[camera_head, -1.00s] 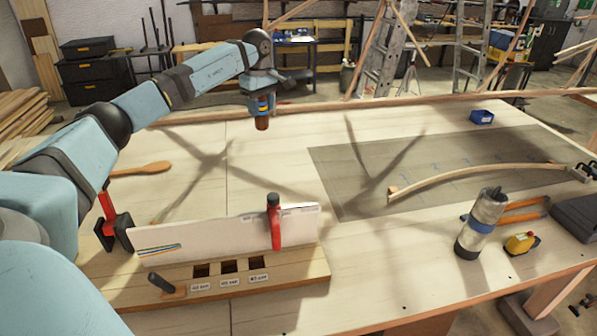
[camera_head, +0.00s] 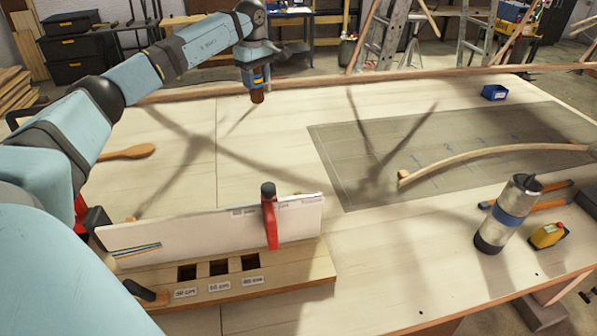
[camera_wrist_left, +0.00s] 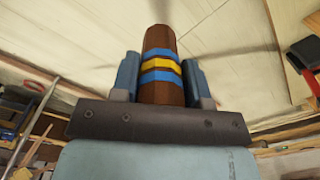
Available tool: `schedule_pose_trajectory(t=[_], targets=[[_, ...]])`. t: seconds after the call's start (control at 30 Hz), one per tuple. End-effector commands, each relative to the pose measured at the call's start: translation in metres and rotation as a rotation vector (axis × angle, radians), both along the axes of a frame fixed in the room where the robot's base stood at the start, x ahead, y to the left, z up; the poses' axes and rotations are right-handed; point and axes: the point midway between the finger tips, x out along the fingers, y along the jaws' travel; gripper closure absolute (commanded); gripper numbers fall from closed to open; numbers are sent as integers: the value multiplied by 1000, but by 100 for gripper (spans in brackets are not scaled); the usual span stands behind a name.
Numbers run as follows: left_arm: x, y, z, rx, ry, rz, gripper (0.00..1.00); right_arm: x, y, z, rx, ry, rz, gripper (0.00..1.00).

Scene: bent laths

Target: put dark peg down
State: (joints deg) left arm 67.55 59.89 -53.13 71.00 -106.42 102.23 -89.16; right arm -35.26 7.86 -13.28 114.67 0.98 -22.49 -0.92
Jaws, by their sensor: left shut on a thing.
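The dark peg (camera_head: 257,96) is a brown round peg. In the left wrist view the dark peg (camera_wrist_left: 161,95) shows two blue bands with a yellow band between them. My left gripper (camera_head: 257,78) is shut on it and holds it upright above the far part of the table, with its lower end pointing down and apparently clear of the surface. A wooden block (camera_head: 290,276) with three square dark holes and small labels stands at the front, well nearer than the gripper. All three holes look empty. My right gripper is not in view.
A grey mat (camera_head: 350,185) carries a bent lath (camera_head: 480,153). The table below the peg is clear.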

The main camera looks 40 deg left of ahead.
Motion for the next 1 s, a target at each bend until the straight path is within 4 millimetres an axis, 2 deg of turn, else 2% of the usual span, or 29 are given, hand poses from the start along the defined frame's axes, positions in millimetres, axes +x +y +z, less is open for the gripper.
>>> schedule_pose_trajectory(t=[0.03,0.27,0.37,0.47,0.8,1.0], targets=[[0,0,-19,0,0,0,84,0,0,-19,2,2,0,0],[0,0,-44,0,0,0,84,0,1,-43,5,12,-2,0],[0,0,-49,0,1,0,84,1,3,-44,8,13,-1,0],[0,0,-64,0,3,0,84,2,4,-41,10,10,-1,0],[-1,0,-153,-1,5,0,84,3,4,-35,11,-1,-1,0],[0,0,-192,-1,2,1,84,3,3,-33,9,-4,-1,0]])
